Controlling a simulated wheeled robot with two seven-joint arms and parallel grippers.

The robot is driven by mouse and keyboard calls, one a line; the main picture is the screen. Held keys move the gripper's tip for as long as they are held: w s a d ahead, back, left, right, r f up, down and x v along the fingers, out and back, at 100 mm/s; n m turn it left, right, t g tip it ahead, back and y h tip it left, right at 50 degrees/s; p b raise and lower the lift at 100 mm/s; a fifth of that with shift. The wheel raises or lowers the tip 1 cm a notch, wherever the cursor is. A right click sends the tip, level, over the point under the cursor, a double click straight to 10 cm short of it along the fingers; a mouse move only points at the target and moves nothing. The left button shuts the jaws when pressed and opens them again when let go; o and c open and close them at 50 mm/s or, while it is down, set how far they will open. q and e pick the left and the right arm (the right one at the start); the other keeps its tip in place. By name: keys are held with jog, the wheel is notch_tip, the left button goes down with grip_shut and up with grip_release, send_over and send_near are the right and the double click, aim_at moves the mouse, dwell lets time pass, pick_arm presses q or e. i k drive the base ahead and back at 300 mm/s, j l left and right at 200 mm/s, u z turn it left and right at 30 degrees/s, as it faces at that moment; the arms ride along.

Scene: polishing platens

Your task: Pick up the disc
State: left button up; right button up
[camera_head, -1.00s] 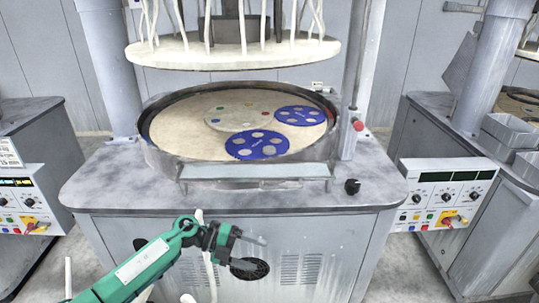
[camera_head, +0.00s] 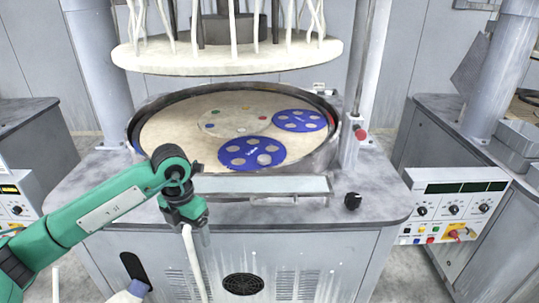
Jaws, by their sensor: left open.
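Two blue discs with round holes lie flat on the beige round platen (camera_head: 170,125). The nearer blue disc (camera_head: 240,145) lies toward the front of the platen, and one of its round spots, at its right, looks lighter and greyer than the others. The farther blue disc (camera_head: 300,114) lies to the right and behind. My left gripper (camera_head: 203,230) is open and points down in front of the machine's front edge, left of and nearer than the discs. It touches no disc, and its fingers are hard to make out. My right gripper is not in view.
A raised metal rim (camera_head: 136,135) rings the platen. A pale upper plate (camera_head: 230,58) with hanging white tubes is above it. A post (camera_head: 362,75) stands at the right. A control panel (camera_head: 455,205) is farther right. The front ledge (camera_head: 330,212) is mostly clear.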

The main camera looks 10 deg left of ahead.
aim_at(263, 159)
jog(key=i+l, duration=0.15)
jog(key=i, duration=0.4)
jog(key=i+l, duration=0.1)
jog(key=i, duration=0.4)
jog(key=i+l, duration=0.15)
jog(key=i, duration=0.4)
